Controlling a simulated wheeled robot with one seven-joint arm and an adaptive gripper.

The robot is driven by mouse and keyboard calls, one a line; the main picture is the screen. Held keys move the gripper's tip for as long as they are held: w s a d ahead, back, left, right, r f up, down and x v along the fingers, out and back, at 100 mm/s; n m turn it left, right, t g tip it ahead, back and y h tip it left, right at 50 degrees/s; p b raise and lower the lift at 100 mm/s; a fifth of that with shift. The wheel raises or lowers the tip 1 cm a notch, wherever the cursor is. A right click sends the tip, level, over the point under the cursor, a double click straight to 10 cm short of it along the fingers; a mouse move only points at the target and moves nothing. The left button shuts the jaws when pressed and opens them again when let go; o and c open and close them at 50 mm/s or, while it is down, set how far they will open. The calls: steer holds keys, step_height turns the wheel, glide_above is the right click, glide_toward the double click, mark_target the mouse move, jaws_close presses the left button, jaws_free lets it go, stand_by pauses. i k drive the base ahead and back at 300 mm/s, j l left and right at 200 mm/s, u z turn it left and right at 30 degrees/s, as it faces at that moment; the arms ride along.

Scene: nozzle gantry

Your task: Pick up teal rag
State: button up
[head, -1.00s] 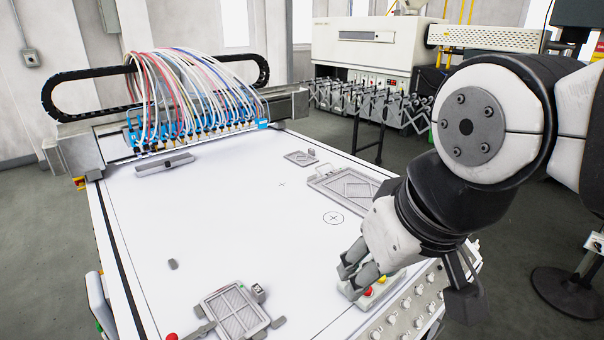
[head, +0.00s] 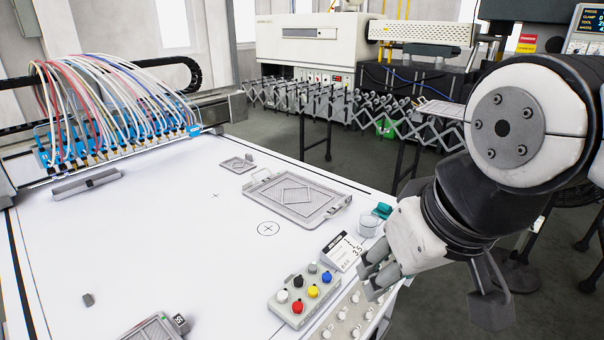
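A small folded teal rag (head: 382,210) lies at the right edge of the white table, just behind a clear cup (head: 369,225). My gripper (head: 369,277) hangs over the table's right front edge, nearer to me than the cup and the rag. Its two fingers are apart, with nothing visible between them. My arm enters from the right and does not cover the rag.
A control box (head: 304,293) with coloured knobs and a small labelled card (head: 342,250) lie left of my gripper. A grey framed tray (head: 297,197) lies beyond them. A gantry with hoses (head: 100,110) spans the far left. The table's middle is clear.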

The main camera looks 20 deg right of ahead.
mark_target(384, 210)
steer(key=j+z, duration=0.1)
steer(key=z, duration=0.25)
steer(key=j+z, duration=0.15)
steer(key=z, duration=0.2)
steer(key=i+l, duration=0.3)
steer(key=i+l+u, duration=0.1)
steer(key=i+l, duration=0.15)
steer(key=l, duration=0.2)
steer(key=i+l, duration=0.3)
steer(key=i+l+u, duration=0.1)
steer(key=i+l, duration=0.15)
steer(key=l, duration=0.25)
steer(key=i+l, duration=0.25)
steer(key=l, duration=0.2)
